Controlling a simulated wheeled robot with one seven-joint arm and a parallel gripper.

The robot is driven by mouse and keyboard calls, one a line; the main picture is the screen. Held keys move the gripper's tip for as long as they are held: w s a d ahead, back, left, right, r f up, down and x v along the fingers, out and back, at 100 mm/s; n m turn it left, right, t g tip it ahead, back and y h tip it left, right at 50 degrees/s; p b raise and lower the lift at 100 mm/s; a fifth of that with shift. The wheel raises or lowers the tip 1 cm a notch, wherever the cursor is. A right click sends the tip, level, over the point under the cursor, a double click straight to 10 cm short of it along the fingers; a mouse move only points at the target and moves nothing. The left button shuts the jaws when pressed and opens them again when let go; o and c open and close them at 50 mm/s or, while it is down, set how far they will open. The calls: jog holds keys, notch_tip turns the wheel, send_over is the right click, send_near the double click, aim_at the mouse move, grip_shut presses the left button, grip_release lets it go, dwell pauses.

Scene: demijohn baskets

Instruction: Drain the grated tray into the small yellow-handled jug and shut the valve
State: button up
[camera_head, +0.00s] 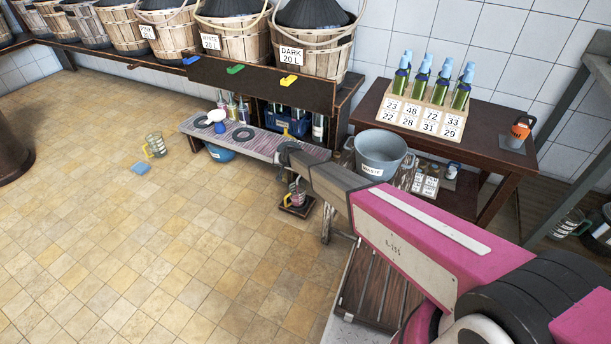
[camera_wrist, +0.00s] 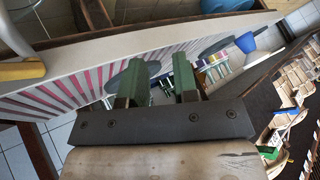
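The grated tray (camera_head: 262,142) is a long bench top with pale and pink stripes below the baskets. Its stripes also fill the left of the wrist view (camera_wrist: 60,92). A clear yellow-handled jug (camera_head: 296,192) stands on a small dark stand under the tray's right end, partly hidden by my arm. Another clear yellow-handled jug (camera_head: 155,146) stands on the floor to the left. My gripper (camera_wrist: 158,78) has two green fingers apart, with nothing seen between them, close to the striped surface. My arm hides the fingers in the head view. I cannot make out the drain valve.
Baskets (camera_head: 315,45) line the shelf, with blue, green and yellow levers below. A grey waste bucket (camera_head: 380,153) stands right of the tray. A side table (camera_head: 480,134) holds bottles in a crate. A blue sponge (camera_head: 140,168) lies on open tiled floor.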

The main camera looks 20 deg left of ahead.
jog(key=w+d+r+n+g+h, duration=0.1)
jog(key=d+r+n+g+h, duration=0.2)
jog(key=d, duration=0.4)
jog(key=w+d+r+n+g+h, duration=0.1)
jog(key=d+r+n+h, duration=0.25)
jog(key=d, duration=0.25)
jog(key=shift+h, duration=0.25)
notch_tip(320, 180, down, 12)
jog(key=shift+w+d+r, duration=0.1)
jog(key=shift+w+d, duration=0.05)
grip_shut()
